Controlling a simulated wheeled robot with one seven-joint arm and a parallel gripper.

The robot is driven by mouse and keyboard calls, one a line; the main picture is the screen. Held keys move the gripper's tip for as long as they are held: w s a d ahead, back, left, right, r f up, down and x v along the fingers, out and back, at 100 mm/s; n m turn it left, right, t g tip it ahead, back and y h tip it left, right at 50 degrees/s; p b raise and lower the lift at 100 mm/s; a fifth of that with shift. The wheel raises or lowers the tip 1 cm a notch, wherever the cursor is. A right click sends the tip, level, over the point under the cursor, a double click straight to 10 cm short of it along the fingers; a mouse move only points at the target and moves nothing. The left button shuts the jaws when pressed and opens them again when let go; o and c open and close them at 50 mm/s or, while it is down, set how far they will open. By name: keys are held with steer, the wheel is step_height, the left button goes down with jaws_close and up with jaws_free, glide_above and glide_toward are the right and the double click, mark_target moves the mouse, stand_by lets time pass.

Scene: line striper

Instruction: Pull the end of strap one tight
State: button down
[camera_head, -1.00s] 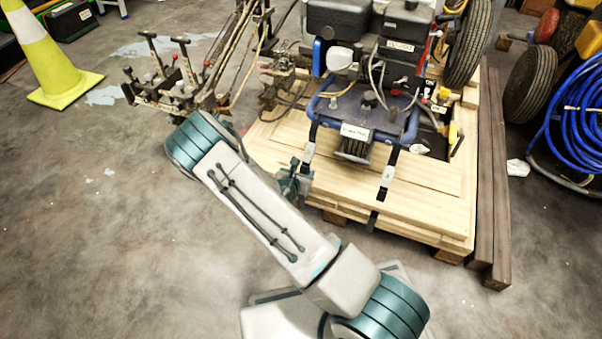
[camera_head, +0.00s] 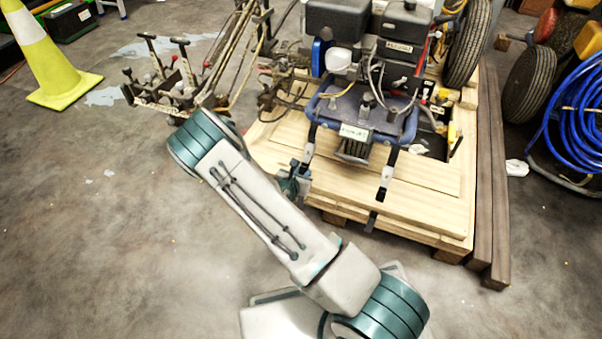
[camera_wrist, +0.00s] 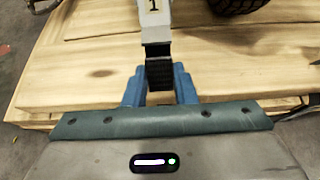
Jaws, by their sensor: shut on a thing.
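Strap one has a light buckle (camera_wrist: 155,25) marked "1" in the wrist view. Its dark webbing end (camera_wrist: 160,73) hangs from the buckle down between my blue fingers. My gripper (camera_wrist: 159,88) is shut on this end, close below the buckle, at the front edge of the wooden deck. In the head view, strap one (camera_head: 308,150) runs down from the left of the machine's blue frame.
The striper machine (camera_head: 362,75) stands on a wooden pallet (camera_head: 425,205). A second strap (camera_head: 387,175) hangs to the right. Dark beams (camera_head: 495,200) lie along the pallet's right side. A lever frame (camera_head: 160,95) stands at left. The floor at front left is clear.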

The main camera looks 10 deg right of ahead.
steer(key=s+a+f+b, duration=0.2)
steer(key=s+f, duration=0.1)
steer(key=f, duration=0.4)
steer(key=shift+b, duration=0.4)
steer(key=c, duration=1.2)
jaws_free()
steer(key=shift+a, duration=0.1)
steer(key=o, duration=0.4)
steer(key=shift+w+r, duration=0.1)
steer(key=shift+r, duration=0.1)
steer(key=p+v, duration=0.4)
steer(key=v, duration=0.3)
